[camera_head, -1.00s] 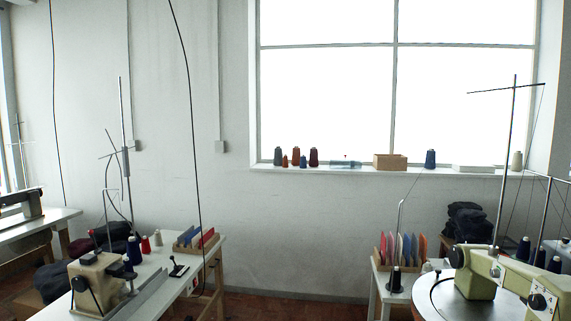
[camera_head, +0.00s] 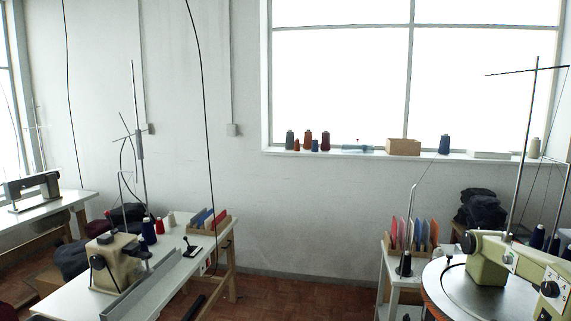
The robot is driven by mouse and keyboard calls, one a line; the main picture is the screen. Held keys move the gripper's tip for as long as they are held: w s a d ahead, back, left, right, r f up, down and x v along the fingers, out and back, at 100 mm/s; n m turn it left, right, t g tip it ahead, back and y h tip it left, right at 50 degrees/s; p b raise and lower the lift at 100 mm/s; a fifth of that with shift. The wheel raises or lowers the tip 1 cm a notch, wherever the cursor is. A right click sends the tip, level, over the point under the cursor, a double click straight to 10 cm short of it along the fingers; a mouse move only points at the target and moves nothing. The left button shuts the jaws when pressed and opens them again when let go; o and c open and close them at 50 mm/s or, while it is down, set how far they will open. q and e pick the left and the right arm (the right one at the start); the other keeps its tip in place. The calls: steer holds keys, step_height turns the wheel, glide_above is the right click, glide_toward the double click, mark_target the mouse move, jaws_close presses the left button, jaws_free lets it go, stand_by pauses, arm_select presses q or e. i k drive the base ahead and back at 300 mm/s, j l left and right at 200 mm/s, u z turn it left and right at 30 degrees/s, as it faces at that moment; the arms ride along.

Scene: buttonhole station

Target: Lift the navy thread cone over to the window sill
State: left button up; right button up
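Several navy or dark blue thread cones show. One navy cone (camera_head: 149,231) stands upright on the left white sewing table (camera_head: 218,246), beside a red cone (camera_head: 160,226) and a beige cone (camera_head: 171,218). The window sill (camera_head: 350,154) runs under the large window at the back; a blue cone (camera_head: 444,145) stands on its right part and a small blue cone (camera_head: 315,146) on its left part. More dark cones (camera_head: 537,237) are partly hidden behind the green machine at right. Neither of my grippers is in view.
A cardboard box (camera_head: 403,147) and other cones sit on the sill. A beige sewing machine (camera_head: 117,262) is on the left table. A green machine (camera_head: 487,262) with a round plate is at right. Open brick-coloured floor (camera_head: 280,293) lies between the tables.

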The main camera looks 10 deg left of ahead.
mark_target(144, 246)
steer(key=i+j+u, duration=0.2)
steer(key=i+j, duration=0.2)
steer(key=i, duration=0.3)
steer(key=i+j+u, duration=0.2)
steer(key=i+j, duration=0.15)
steer(key=i, duration=0.35)
steer(key=i+j+u, duration=0.15)
steer(key=i, duration=0.6)
steer(key=i+j+u, duration=0.2)
steer(key=i, duration=0.55)
steer(key=i+j+u, duration=0.1)
steer(key=i, duration=0.3)
steer(key=i+j, duration=0.1)
steer(key=i, duration=0.3)
steer(key=j+u, duration=0.05)
